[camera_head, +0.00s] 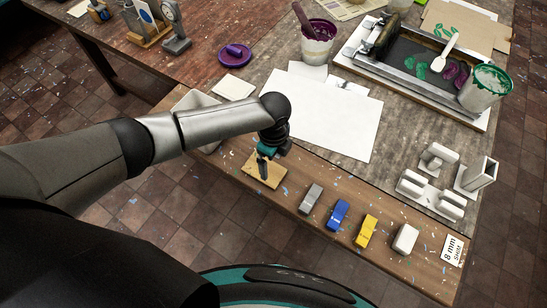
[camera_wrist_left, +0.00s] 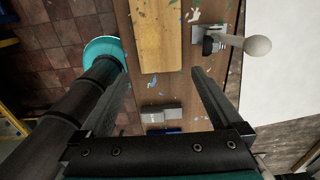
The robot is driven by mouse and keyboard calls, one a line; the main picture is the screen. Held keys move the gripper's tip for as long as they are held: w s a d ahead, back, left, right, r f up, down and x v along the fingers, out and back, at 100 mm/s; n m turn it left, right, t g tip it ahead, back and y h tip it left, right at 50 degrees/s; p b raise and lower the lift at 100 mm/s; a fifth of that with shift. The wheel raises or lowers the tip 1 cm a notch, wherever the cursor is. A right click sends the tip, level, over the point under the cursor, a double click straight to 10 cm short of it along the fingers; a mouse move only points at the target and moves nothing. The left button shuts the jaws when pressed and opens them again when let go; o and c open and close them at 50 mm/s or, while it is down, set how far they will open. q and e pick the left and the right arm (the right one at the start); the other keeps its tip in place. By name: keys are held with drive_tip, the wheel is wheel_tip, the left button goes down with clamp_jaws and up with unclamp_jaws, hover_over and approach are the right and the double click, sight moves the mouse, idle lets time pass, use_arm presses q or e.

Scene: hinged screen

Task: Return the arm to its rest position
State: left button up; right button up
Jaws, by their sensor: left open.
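My left arm reaches in from the left in the head view. Its gripper (camera_head: 264,160) hangs over the wooden pad (camera_head: 265,176) on the front plank. In the left wrist view the gripper (camera_wrist_left: 162,78) is open, with its two fingers wide apart and nothing between them. The wooden pad (camera_wrist_left: 160,35) lies beyond the fingertips there. The hinged screen (camera_head: 427,60) lies flat in its frame at the back right. My right gripper does not show.
A grey block (camera_head: 311,198), blue block (camera_head: 337,214), yellow block (camera_head: 366,231) and white block (camera_head: 405,239) line the plank to the right. White paper (camera_head: 325,115) lies behind the gripper. A purple pot (camera_head: 318,45) and green pot (camera_head: 485,88) stand farther back.

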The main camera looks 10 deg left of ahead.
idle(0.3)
use_arm(q)
drive_tip(key=s+d+r+n+t+h, duration=0.1)
drive_tip(key=s+d+r+n+h, duration=0.35)
drive_tip(key=s+d+n, duration=0.35)
drive_tip(key=s+a+r+n+t+y, duration=0.1)
drive_tip(key=s+a+r+n+y, duration=0.2)
drive_tip(key=a+n, duration=0.4)
drive_tip(key=s+a+r+n+t+y, duration=0.1)
drive_tip(key=s+a+r+n+t, duration=0.1)
drive_tip(key=s+a+r+n, duration=0.5)
wheel_tip(320, 180, down, 36)
drive_tip(key=a+f+m+g+b, duration=0.1)
drive_tip(key=a+m+g+b, duration=0.1)
drive_tip(key=b, duration=0.9)
drive_tip(key=s+a+f+b, duration=0.1)
drive_tip(key=s+f+b, duration=0.3)
drive_tip(key=s+f, duration=0.4)
drive_tip(key=s+a+f+g+b, duration=0.1)
drive_tip(key=s+f+b, duration=0.4)
drive_tip(key=f, duration=0.9)
drive_tip(key=s, duration=0.3)
drive_tip(key=shift+a, duration=0.35)
